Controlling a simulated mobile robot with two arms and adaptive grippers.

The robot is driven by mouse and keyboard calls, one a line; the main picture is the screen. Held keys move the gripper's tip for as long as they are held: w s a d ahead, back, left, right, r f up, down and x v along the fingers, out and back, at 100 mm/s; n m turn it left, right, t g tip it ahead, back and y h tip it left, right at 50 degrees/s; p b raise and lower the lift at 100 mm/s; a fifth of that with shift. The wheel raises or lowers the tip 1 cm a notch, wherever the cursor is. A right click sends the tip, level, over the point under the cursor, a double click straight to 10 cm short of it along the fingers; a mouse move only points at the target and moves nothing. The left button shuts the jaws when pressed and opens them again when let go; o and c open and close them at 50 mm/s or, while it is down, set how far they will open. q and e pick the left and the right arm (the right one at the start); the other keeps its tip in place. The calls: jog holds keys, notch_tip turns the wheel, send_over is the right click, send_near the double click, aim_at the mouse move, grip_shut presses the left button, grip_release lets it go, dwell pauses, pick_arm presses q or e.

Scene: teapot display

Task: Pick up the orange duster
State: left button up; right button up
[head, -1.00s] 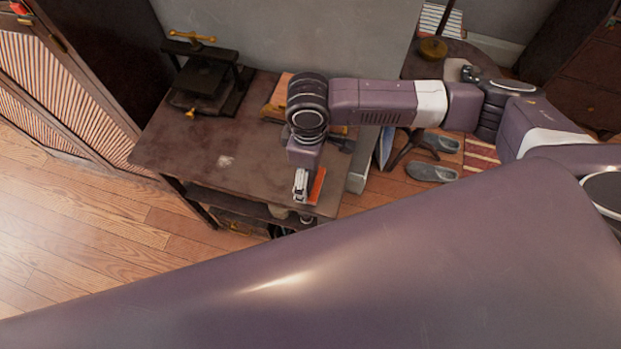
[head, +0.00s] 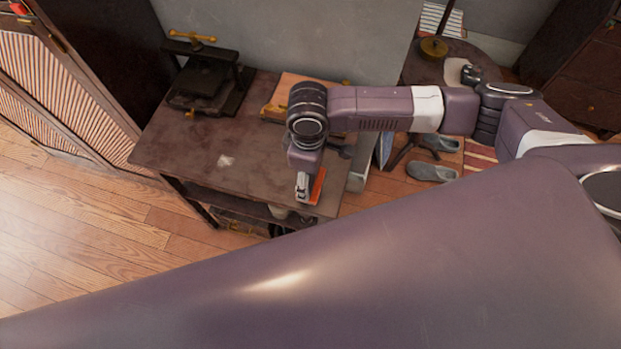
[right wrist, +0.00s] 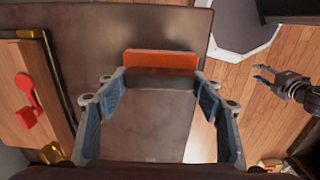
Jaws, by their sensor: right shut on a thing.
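The orange duster (head: 318,187) is at the front right corner of the dark table, partly hidden by my right gripper. In the right wrist view the duster (right wrist: 160,60) lies crosswise between my right gripper's fingertips (right wrist: 160,75), with a dark strip along its near side. My right gripper (head: 303,190) is shut on it, one blue-padded finger at each end. I cannot tell if the duster touches the table. My left gripper (right wrist: 262,77) shows small at the right of the right wrist view, over the floor, its two fingers apart and empty.
The dark table (head: 190,150) is mostly bare in the middle. A black press with brass handles (head: 202,80) stands at its back left. A wooden board (head: 287,88) lies behind my right arm. Grey shoes (head: 432,172) are on the floor at right.

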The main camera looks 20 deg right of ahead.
notch_tip(320, 180, up, 20)
dwell(0.6)
